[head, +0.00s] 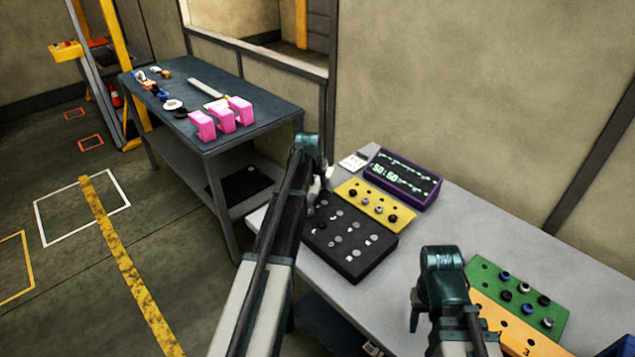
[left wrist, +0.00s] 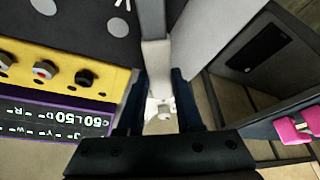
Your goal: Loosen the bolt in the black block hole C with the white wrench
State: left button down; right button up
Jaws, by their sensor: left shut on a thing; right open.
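The black block (head: 349,251) stands on the grey bench with several pale round bolt heads and dark holes on its top; I cannot read which hole is C. Its corner also shows at the top of the left wrist view (left wrist: 92,48). My left gripper (head: 318,180) is above the block's far left corner. In the left wrist view, my left gripper (left wrist: 161,100) is shut on the white wrench (left wrist: 157,62), whose notched end shows between the fingers. The wrench's other end runs out of that view. My right gripper (head: 436,290) is open and apart from the block, at the lower right.
A yellow block (head: 375,204) and a purple display box (head: 403,180) stand behind the black block. A green block (head: 517,297) and an orange block (head: 505,328) lie to the right. A side table (head: 225,95) with pink pieces (head: 222,118) stands at back left. Bare bench (head: 480,225) lies between.

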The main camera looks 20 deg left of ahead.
pick_arm(q)
jog(key=shift+f+b, duration=0.7)
jog(key=shift+f, duration=0.05)
pick_arm(e)
jog(key=shift+f, duration=0.75)
pick_arm(q)
jog(key=shift+s+a+n+y, duration=0.15)
jog(key=shift+a+n+y, duration=0.05)
jog(key=shift+a+n, duration=0.4)
jog(key=shift+s+a+n+y, duration=0.15)
jog(key=shift+a+n+y, duration=0.05)
jog(key=shift+a+n, duration=0.4)
pick_arm(e)
jog(key=shift+r, duration=0.1)
pick_arm(q)
jog(key=shift+s+a+r+n+g+y+p, duration=0.15)
jog(key=shift+s+a+n+y, duration=0.1)
jog(key=shift+a+n, duration=0.35)
jog(key=shift+s+a+r+n+g+y+p, duration=0.15)
jog(key=shift+s+a+n, duration=0.1)
jog(key=shift+a+n, duration=0.3)
pick_arm(e)
jog(key=shift+r, duration=0.2)
